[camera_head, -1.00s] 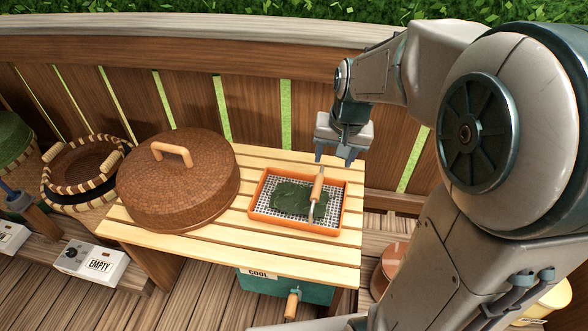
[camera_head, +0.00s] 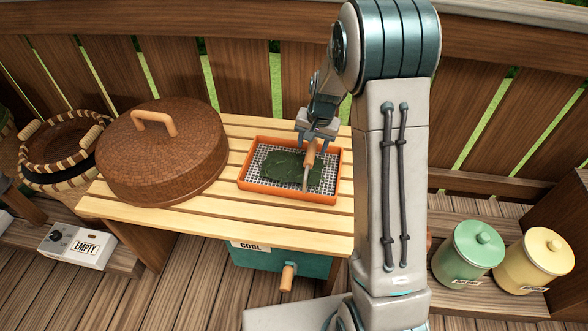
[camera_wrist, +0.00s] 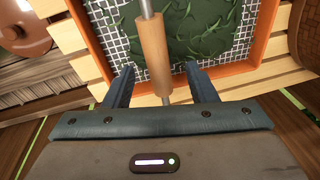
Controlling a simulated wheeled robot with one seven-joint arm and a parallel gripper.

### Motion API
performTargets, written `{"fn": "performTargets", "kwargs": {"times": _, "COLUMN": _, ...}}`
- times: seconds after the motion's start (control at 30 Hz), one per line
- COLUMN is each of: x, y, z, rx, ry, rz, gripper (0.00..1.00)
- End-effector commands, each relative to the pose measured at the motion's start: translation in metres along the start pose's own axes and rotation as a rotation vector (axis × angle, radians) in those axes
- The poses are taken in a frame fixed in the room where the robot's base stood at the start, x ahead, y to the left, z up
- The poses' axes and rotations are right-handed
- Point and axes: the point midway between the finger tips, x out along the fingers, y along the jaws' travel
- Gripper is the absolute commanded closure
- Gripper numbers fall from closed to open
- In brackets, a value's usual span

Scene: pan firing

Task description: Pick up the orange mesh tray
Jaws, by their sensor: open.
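The orange mesh tray (camera_head: 290,197) sits on the slatted wooden table with dark green leaves (camera_head: 280,166) on its pale mesh. Its orange rim (camera_wrist: 88,40) also shows in the wrist view. A wooden handle (camera_head: 309,160) on a metal rod stands over the right part of the tray. My gripper (camera_head: 313,143) is above the tray's far right part, close to the handle. In the wrist view my gripper (camera_wrist: 160,74) is open, with the handle (camera_wrist: 152,55) seen between its two fingers. Whether a finger touches the handle cannot be told.
A brown domed lid (camera_head: 165,155) stands on the table (camera_head: 200,207) left of the tray. Striped baskets (camera_head: 62,150) are farther left. A teal box marked COOL (camera_head: 285,258) is under the table. Green (camera_head: 468,252) and yellow (camera_head: 540,260) canisters stand at right. A wooden fence runs behind.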

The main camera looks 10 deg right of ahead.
Motion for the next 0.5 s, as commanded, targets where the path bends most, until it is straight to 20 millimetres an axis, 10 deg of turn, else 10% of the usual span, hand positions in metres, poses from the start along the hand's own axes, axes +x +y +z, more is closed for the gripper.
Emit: {"fn": "performTargets", "kwargs": {"times": 0.5, "x": 0.054, "y": 0.003, "z": 0.009, "rx": 0.0, "ry": -0.003, "rz": 0.001, "gripper": 0.48}}
